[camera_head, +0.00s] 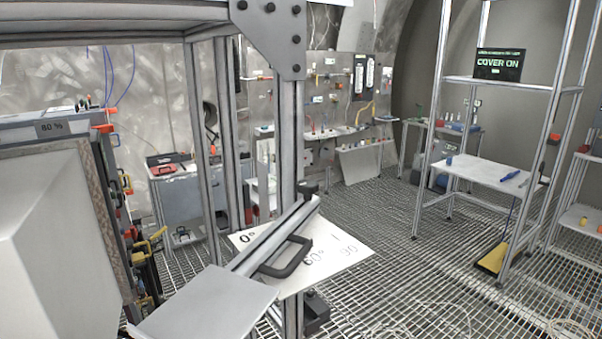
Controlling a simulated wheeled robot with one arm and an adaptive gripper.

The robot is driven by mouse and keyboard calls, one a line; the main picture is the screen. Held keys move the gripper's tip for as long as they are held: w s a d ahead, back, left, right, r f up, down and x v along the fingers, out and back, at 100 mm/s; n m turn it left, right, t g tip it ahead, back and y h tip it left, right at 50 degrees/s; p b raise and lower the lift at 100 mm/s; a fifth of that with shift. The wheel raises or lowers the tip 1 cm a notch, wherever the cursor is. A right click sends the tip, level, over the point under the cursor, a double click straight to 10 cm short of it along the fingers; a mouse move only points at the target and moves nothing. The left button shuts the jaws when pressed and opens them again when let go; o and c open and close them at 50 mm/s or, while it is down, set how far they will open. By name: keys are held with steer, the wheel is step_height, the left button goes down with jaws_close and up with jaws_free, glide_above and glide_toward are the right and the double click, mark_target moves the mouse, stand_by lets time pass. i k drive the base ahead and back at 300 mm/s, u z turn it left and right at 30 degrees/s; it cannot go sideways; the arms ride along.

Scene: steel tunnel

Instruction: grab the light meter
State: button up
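I cannot pick out a light meter for certain in this view. A white table (477,170) stands inside a metal frame at the right. On it lie a blue elongated item (510,175) at the right and a small blue-green item (449,160) at the left, both too small to identify. My gripper is not in view.
A light flat panel (205,303) and a black handle (287,258) on a rail are close in front, above a white angle-marked plate (340,252). A metal post (289,140) stands centrally. A "COVER ON" sign (499,65) is above the table. Grating floor (400,255) is mostly open.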

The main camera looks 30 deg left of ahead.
mark_target(272, 182)
steer(key=i, duration=2.3)
steer(key=u, duration=2.55)
